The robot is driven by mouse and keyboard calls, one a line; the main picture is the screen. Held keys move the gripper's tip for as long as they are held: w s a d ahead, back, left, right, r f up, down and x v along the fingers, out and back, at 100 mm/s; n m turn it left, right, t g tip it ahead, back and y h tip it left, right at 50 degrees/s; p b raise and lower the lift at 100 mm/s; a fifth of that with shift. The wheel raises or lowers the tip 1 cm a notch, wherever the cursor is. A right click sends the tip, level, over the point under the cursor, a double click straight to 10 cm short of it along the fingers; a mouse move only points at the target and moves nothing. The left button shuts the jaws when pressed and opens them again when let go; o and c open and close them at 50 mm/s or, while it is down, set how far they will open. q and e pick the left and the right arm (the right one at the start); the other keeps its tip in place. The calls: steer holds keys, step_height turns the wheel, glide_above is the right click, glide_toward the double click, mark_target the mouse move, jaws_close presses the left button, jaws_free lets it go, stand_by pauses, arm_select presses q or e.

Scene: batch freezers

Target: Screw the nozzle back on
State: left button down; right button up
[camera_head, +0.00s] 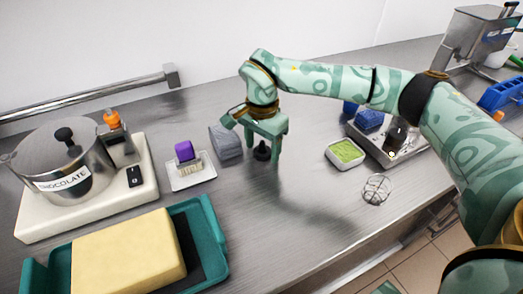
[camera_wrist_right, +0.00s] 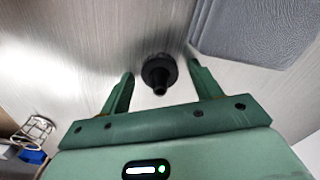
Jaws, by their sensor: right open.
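A small black nozzle (camera_head: 262,152) stands on the steel counter, wide end down. In the right wrist view the nozzle (camera_wrist_right: 159,73) shows between the fingers, with a gap on each side. My right gripper (camera_head: 264,148) is open and points down, its fingers on both sides of the nozzle. A white-based machine (camera_head: 143,199) with a steel pot (camera_head: 80,192) labelled "CHOCOLATE" and an orange-topped tap (camera_head: 111,119) stands at the left. I cannot tell where the nozzle's seat is. My left gripper is not in view.
A grey cloth (camera_head: 226,143) lies close beside the nozzle. A purple-handled brush (camera_head: 185,152) rests on a white dish (camera_head: 205,176). A green-filled dish (camera_head: 345,152), a wire ball (camera_head: 377,190) and a metal tray (camera_head: 383,158) are to the right. A teal tray (camera_head: 215,250) sits in front.

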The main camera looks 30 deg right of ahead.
mark_target(262, 141)
steer(key=shift+c, duration=0.2)
steer(key=c, duration=0.9)
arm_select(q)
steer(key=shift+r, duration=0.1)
arm_select(e)
steer(key=shift+r, duration=0.2)
